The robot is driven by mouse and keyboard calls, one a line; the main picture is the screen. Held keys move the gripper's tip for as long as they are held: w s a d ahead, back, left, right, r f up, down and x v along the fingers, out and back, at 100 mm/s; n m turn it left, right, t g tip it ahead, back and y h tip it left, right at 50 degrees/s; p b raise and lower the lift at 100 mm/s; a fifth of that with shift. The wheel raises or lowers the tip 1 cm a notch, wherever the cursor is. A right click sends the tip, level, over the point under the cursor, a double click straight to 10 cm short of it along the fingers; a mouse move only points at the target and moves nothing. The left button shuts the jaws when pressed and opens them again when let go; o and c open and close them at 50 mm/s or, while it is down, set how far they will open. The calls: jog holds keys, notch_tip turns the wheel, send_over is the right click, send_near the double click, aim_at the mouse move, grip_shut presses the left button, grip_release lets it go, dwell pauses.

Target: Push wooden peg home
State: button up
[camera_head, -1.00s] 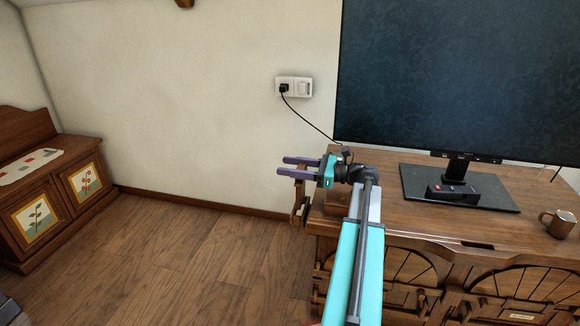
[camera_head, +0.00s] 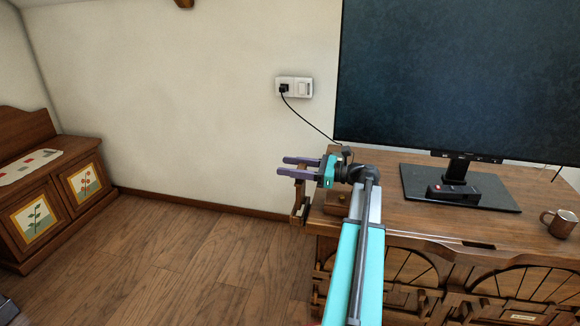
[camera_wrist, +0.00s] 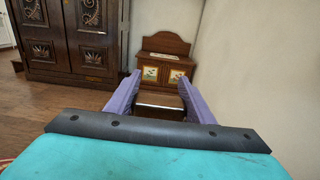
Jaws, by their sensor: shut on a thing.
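My gripper (camera_head: 283,165) has two purple fingers pointing left at the left end of the wooden cabinet top. In the wrist view my gripper (camera_wrist: 160,80) has a brown wooden block (camera_wrist: 160,103) between its fingers, touching both; I take it for the wooden peg. Its far end and any hole it sits in are hidden. In the head view a wooden upright (camera_head: 298,203) stands just below the fingers at the cabinet's left side. I cannot tell how far in the peg is.
The wooden cabinet (camera_head: 400,222) carries a television (camera_head: 455,70), a black box (camera_head: 453,193) and a mug (camera_head: 560,222). A plugged cable runs from the wall socket (camera_head: 293,87) close to my gripper.

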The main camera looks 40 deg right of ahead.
jog(key=shift+f+b, duration=1.85)
jog(key=shift+f, duration=0.55)
dwell(0.5)
jog(key=shift+r, duration=0.8)
jog(key=shift+r, duration=0.35)
jog(key=shift+r+p, duration=0.4)
jog(key=shift+r, duration=0.45)
jog(key=shift+b, duration=0.95)
dwell(2.1)
